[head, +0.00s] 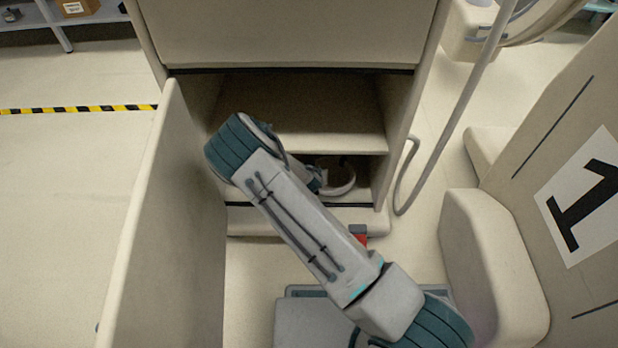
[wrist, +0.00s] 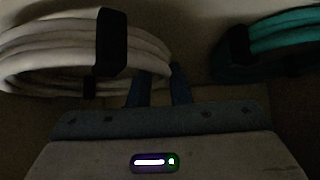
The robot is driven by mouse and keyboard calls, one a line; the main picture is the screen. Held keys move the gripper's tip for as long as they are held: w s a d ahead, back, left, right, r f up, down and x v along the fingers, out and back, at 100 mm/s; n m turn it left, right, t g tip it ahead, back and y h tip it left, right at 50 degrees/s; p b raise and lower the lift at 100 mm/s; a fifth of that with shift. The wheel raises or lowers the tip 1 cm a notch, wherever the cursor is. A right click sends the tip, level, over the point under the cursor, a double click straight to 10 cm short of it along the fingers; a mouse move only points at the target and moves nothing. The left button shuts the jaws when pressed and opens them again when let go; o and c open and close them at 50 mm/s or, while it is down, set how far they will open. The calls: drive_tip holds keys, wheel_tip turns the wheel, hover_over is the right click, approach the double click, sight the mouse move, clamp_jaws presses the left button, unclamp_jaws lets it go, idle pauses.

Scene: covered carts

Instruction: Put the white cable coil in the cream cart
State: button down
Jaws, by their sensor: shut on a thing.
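The white cable coil (wrist: 60,52), bound with a black strap, fills the upper left of the wrist view. My gripper (wrist: 158,82) is shut on the coil's right end, with one finger on each side of it. In the head view, part of a white loop (head: 343,181) shows in the lower compartment of a cream cart (head: 290,35), beside the end of my arm. The fingers are hidden there by my own arm. The cart's door (head: 165,230) stands open at left. A shelf (head: 320,141) lies above the lower compartment.
A teal cable coil (wrist: 280,40) with a black strap lies right of the white one in the dark wrist view. A grey hose (head: 450,115) hangs beside the cart. A cream panel marked 1 (head: 575,190) stands at right.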

drive_tip(key=shift+f, duration=0.65)
drive_tip(key=shift+r, duration=0.1)
drive_tip(key=c, duration=1.8)
unclamp_jaws()
drive_tip(key=shift+f, duration=0.25)
drive_tip(key=o, duration=0.5)
drive_tip(key=shift+r, duration=0.15)
